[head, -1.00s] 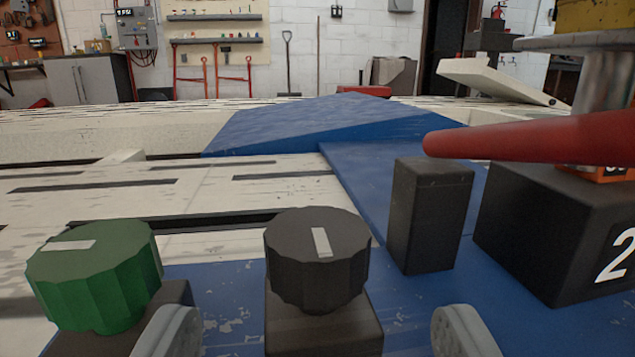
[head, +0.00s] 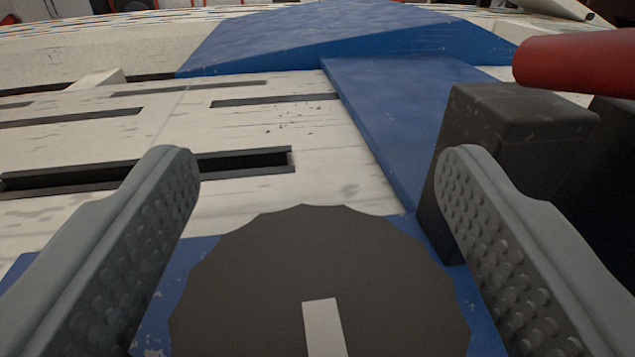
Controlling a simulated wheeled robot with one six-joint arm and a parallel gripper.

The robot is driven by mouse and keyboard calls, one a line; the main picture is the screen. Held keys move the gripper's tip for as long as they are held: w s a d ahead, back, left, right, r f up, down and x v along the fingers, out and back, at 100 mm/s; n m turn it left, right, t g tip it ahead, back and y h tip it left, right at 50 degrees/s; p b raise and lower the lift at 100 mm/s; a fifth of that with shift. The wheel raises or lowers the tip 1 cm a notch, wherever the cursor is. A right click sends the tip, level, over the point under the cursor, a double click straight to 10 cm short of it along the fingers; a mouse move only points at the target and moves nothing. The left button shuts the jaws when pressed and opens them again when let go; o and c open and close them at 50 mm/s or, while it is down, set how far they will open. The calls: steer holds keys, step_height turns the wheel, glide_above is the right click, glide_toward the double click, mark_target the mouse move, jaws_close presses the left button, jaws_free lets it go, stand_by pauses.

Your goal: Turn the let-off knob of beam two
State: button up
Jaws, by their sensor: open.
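A black fluted knob (head: 250,270) with a white pointer mark fills the lower middle of the view. Its mark runs nearly straight up and down in the picture, leaning slightly left at the top. My gripper (head: 318,190) is open, with one grey studded finger on each side of the knob. The fingers look apart from the knob's rim; how low they reach beside it I cannot tell. The knob's near edge is cut off by the frame, and its base is hidden. No label for beam two shows now.
A dark upright block (head: 520,125) stands close behind the right finger. A red bar (head: 580,62) reaches in above it at the right. Blue sloped plates (head: 330,35) and a white slotted surface (head: 190,125) lie beyond the knob.

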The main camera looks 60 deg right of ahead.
steer(key=c, duration=1)
steer(key=shift+n+t+y, duration=0.3)
steer(key=shift+n+t, duration=0.1)
steer(key=shift+t, duration=0.2)
steer(key=n+t+y, duration=0.3)
steer(key=t, duration=0.1)
steer(key=shift+w+a+n+t+y, duration=0.1)
steer(key=shift+w+n+t+y, duration=0.1)
steer(key=shift+n+t+y, duration=0.15)
steer(key=shift+w+a+n+t+y, duration=0.1)
steer(key=shift+a+n+t+y, duration=0.1)
steer(key=shift+n+t+y, duration=1.1)
steer(key=shift+w+a+n+t+y, duration=0.15)
steer(key=shift+n+t+y, duration=0.3)
steer(key=shift+n+y, duration=0.85)
steer(key=shift+m+y, duration=0.25)
steer(key=shift+y, duration=0.3)
steer(key=o, duration=1)
